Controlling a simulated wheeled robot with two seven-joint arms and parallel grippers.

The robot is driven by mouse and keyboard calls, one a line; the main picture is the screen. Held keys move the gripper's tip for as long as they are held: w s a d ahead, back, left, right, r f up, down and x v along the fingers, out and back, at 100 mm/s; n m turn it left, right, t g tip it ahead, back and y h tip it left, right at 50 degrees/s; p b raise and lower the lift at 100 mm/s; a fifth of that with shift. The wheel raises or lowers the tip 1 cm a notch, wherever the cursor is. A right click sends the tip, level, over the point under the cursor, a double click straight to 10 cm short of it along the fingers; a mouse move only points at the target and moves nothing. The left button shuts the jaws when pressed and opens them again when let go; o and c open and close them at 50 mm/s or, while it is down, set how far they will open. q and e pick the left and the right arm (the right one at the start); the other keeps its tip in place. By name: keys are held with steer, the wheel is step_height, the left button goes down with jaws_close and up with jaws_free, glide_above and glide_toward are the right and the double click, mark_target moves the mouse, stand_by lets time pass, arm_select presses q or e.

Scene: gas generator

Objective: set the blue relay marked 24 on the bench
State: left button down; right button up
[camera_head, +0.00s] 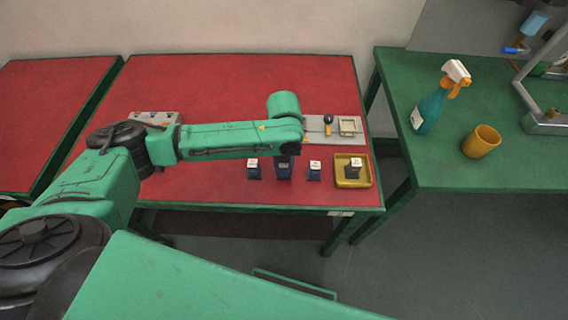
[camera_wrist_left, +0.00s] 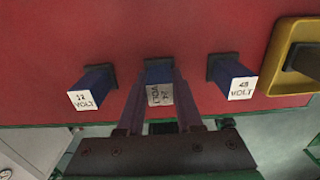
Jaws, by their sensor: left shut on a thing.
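Three blue relays with white labelled tops stand in a row on the red bench (camera_head: 225,85). The left relay (camera_head: 253,172) reads 12 VOLT in the left wrist view (camera_wrist_left: 95,85). The right relay (camera_head: 314,173) reads 48 VOLT there (camera_wrist_left: 228,75). My left gripper (camera_wrist_left: 160,88) is shut on the middle blue relay (camera_wrist_left: 158,68), whose turned label is hard to read but seems to show 24. The gripper (camera_head: 284,163) comes down from above, partly hiding this relay. I cannot tell whether its base touches the bench. My right gripper is out of view.
A yellow tray (camera_head: 369,183) with a dark, white-topped relay (camera_head: 353,172) in it sits just right of the row. A grey panel (camera_head: 312,133) lies behind. A green table (camera_head: 460,175) at right holds a spray bottle (camera_head: 430,112) and an orange cup (camera_head: 480,143).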

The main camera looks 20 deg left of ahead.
arm_select(q)
steer(key=shift+a, duration=0.1)
steer(key=shift+f, duration=0.1)
steer(key=c, duration=0.6)
jaws_free()
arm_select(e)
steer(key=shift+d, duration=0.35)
arm_select(q)
step_height(320, 180, up, 12)
steer(key=shift+r+b, duration=0.2)
steer(key=shift+b, duration=0.3)
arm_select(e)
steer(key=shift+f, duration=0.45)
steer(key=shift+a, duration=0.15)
